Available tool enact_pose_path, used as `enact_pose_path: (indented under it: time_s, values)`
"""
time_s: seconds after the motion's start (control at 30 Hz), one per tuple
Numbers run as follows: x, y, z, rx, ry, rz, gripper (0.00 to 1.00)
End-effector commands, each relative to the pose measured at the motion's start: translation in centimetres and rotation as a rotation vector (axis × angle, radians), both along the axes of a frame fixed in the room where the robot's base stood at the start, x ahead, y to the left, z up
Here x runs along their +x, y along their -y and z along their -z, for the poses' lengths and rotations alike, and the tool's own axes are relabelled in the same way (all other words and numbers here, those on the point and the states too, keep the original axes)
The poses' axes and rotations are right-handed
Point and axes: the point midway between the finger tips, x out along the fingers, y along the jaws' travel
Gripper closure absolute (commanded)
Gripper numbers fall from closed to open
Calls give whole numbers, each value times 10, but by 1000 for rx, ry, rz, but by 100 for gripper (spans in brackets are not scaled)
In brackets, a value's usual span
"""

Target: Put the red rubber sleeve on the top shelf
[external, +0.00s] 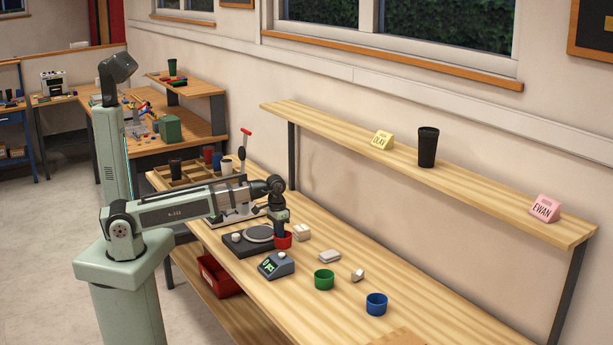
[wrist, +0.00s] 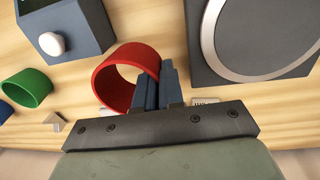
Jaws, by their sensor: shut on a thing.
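The red rubber sleeve (external: 284,241) is a short open ring beside the dark round-plate device on the workbench. My gripper (external: 279,229) points down over it. In the wrist view the fingers of my gripper (wrist: 158,88) are shut on one wall of the red sleeve (wrist: 104,78), with the rest of the ring to the left. I cannot tell whether the sleeve touches the bench. The top shelf (external: 470,186) is a long wooden board above the back of the bench. It holds a yellow name block (external: 382,140), a black tumbler (external: 428,147) and a pink name block (external: 544,208).
The round-plate device (external: 240,243) and a display box (external: 276,265) stand close to the sleeve. A green sleeve (external: 324,279), a blue sleeve (external: 376,304) and small white blocks (external: 330,257) are to the right. The shelf has bare stretches between its items.

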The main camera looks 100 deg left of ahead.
Motion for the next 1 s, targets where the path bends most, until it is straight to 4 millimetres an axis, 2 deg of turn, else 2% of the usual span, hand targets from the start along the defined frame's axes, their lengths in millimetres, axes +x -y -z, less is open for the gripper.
enact_pose_path:
  time_s: [0.27,0.53,1.0]
  values:
    - [0,0,15,0,0,1,100]
    - [0,0,44,0,0,1,100]
    - [0,0,50,0,0,1,100]
